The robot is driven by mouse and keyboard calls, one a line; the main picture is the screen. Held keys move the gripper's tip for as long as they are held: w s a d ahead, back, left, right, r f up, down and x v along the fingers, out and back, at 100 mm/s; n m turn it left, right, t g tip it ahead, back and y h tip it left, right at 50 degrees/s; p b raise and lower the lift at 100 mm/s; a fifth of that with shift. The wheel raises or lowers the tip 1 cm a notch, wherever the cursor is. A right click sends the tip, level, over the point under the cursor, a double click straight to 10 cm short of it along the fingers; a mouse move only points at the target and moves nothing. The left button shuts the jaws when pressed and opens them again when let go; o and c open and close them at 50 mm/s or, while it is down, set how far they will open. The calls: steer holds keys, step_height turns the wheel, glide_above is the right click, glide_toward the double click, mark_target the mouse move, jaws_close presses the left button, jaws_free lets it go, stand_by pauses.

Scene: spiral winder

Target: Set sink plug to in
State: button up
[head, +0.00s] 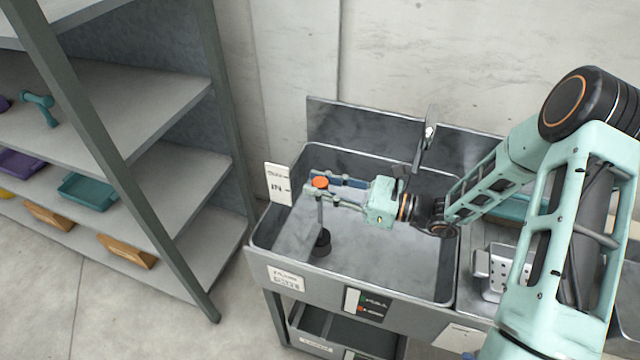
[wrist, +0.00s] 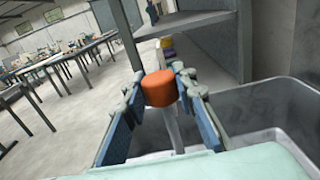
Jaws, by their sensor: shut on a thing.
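The sink plug has an orange knob (head: 320,182) on top of a thin grey rod and a dark round stopper (head: 321,243) at the bottom, inside the metal sink basin (head: 390,265). My gripper (head: 325,187) reaches in from the right and is shut on the orange knob. In the wrist view the knob (wrist: 159,88) sits between the two fingers, with the grey rod running down below it. I cannot tell whether the stopper is seated in the drain.
A tap (head: 428,135) rises at the back of the basin. A grey shelf unit (head: 190,185) with coloured trays and bins stands to the left. A perforated metal holder (head: 497,270) is on the counter at right. Labels are on the sink's front.

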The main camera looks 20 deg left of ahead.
jaws_close()
steer(key=shift+f, duration=0.1)
steer(key=shift+d+f+b, duration=0.1)
steer(key=shift+f+b, duration=1.5)
steer(key=shift+f, duration=0.8)
steer(key=o, duration=1.1)
jaws_free()
steer(key=shift+f, duration=0.1)
steer(key=shift+c, duration=0.2)
step_height(320, 180, up, 10)
steer(key=shift+r, duration=0.1)
